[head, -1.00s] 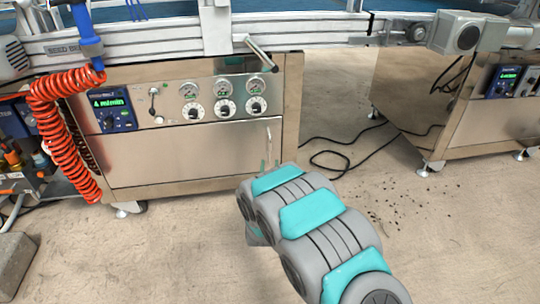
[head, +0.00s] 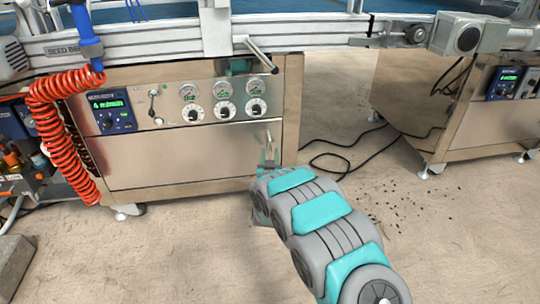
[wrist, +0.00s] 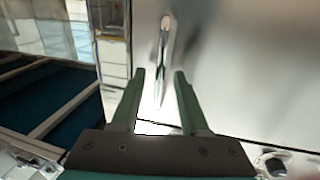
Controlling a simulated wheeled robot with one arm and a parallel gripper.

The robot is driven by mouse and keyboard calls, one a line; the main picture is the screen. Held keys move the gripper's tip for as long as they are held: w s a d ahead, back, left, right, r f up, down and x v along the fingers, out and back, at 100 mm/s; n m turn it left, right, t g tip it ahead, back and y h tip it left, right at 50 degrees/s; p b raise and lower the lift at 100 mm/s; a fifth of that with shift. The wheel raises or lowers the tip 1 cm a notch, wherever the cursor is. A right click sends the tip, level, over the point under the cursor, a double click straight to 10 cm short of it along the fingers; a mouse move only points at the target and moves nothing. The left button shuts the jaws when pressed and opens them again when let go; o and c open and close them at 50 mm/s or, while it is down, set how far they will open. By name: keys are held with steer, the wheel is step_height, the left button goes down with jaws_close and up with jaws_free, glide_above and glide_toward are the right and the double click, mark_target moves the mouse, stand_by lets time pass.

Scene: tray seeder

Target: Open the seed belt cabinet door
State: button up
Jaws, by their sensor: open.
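The seed belt cabinet door (head: 175,157) is a shut, brushed-steel panel below the row of gauges and dials in the head view. Its thin upright handle (head: 268,137) is near the door's right edge. My gripper (head: 269,158) is at the handle's lower part, open, with my arm reaching up from the lower right. In the wrist view the handle (wrist: 164,45) runs down into the gap between the two green fingers of my gripper (wrist: 158,76). Both fingers stand apart from it in the picture; how deep the handle sits between them is unclear.
A red coiled hose (head: 60,125) hangs left of the cabinet. A metal lever (head: 261,55) juts out above the door. A black cable (head: 345,155) lies on the floor to the right, before a second steel cabinet (head: 480,130).

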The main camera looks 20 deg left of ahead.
steer(key=shift+c, duration=0.2)
jaws_close()
stand_by(1.1)
